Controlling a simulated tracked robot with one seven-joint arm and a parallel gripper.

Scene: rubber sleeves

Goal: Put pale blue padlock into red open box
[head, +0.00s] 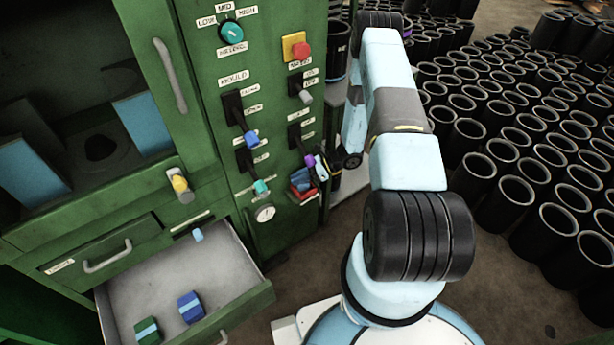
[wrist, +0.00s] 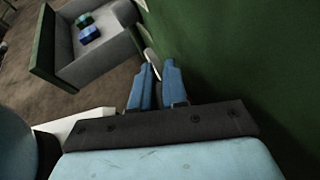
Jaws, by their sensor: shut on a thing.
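My gripper (wrist: 158,64) is at the control panel on the green cabinet. In the wrist view its two blue fingers are close together, with only a narrow gap. It is shut on the pale blue padlock, which is mostly hidden and hard to make out. In the head view my gripper (head: 320,170) is small, beside a purple lever knob. The red open box (head: 304,194) is on the panel just left of and below it, with something blue at its top. I cannot tell whether that blue touches the gripper. The box does not show in the wrist view.
An open grey drawer (head: 133,285) juts out at lower left, holding a blue block (head: 191,307) and a green block (head: 147,331). Levers, a teal dial (head: 231,31) and a red button (head: 301,49) crowd the panel. Many black sleeves (head: 540,130) stand at right.

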